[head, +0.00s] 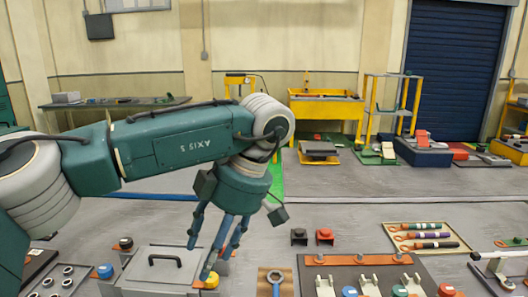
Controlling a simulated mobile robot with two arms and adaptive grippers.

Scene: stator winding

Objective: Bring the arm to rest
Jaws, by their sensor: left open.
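My left arm, dark green with grey joints, comes in from the left and crosses the head view. My left gripper (213,258) hangs from it with its blue-grey fingers pointing down and apart. It is open, and I see nothing between the fingers. The fingers are in front of the right side of a grey box (160,268) with a black handle. One fingertip appears close to a yellow knob (211,280); I cannot tell whether they touch. My right gripper is not in view.
A dark board (345,270) with an orange strip and metal clamps lies to the right of the gripper. Black and red small blocks (325,236) stand behind it. A tray (452,248) holds several coloured-handled tools. A tray of rings (62,280) lies at left.

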